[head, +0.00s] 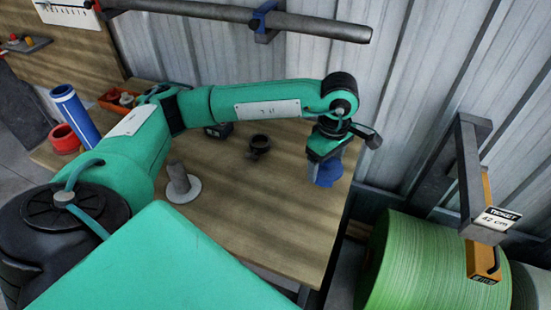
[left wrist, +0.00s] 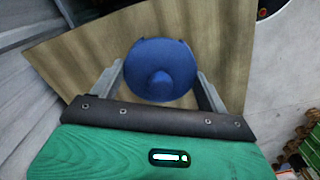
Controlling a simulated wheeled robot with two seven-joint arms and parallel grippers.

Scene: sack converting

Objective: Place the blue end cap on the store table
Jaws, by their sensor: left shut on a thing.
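The blue end cap (head: 326,173) is at the right end of the wooden store table (head: 240,205) in the head view. In the left wrist view the blue end cap (left wrist: 161,70) shows as a round disc with a raised knob. My left gripper (head: 326,158) is above the cap, with its fingers on either side of it, shut on it. The cap is over the table top; whether it touches the wood cannot be told. The table top also shows in the left wrist view (left wrist: 90,60). My right gripper is not in view.
A grey spindle on a round base (head: 183,185), a dark ring-shaped part (head: 259,144) and a small black box (head: 218,130) stand on the table. A blue roll (head: 75,115) and red ring (head: 64,138) are at left. A green roll (head: 415,260) stands beyond the right edge.

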